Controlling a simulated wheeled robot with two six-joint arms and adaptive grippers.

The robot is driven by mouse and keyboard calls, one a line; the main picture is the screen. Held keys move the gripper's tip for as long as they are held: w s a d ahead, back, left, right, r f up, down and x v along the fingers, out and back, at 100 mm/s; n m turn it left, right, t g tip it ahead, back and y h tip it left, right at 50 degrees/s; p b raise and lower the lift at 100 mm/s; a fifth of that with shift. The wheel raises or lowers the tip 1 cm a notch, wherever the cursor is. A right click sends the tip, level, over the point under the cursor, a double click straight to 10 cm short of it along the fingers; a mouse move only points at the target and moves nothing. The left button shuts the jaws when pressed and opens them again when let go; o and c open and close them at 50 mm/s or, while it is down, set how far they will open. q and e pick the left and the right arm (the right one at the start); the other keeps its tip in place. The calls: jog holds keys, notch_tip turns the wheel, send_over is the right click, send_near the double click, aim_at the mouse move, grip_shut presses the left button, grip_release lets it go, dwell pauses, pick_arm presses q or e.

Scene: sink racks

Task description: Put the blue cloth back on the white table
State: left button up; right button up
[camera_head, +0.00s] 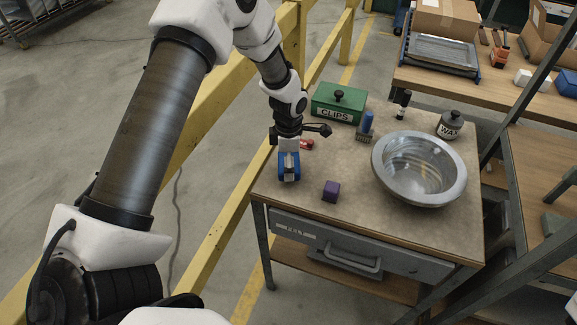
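My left gripper (288,167) points down over the left part of a workbench top (350,225), between a green box and a purple cube. Blue surfaces show on both sides of its grey middle; I cannot tell whether these are its fingers or something held, nor whether it is open. A blue item (567,83) is cut off at the right edge on the far bench; I cannot tell whether it is the cloth. I see no clearly recognisable blue cloth and no white table. My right gripper is out of view.
The workbench holds a green CLIPS box (338,103), a purple cube (331,191), a blue-handled brush (366,128), a large metal bowl (419,168) and a WAX pot (450,124). A yellow rail (226,205) runs along its left side. Bare top lies in front.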

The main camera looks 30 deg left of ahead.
pick_arm(q)
jog(key=shift+s+f, duration=0.1)
jog(key=shift+f, duration=1)
jog(key=shift+f, duration=0.1)
jog(key=o, duration=0.7)
notch_tip(320, 180, up, 12)
jog(key=shift+r+b, duration=0.15)
jog(key=shift+b, duration=0.6)
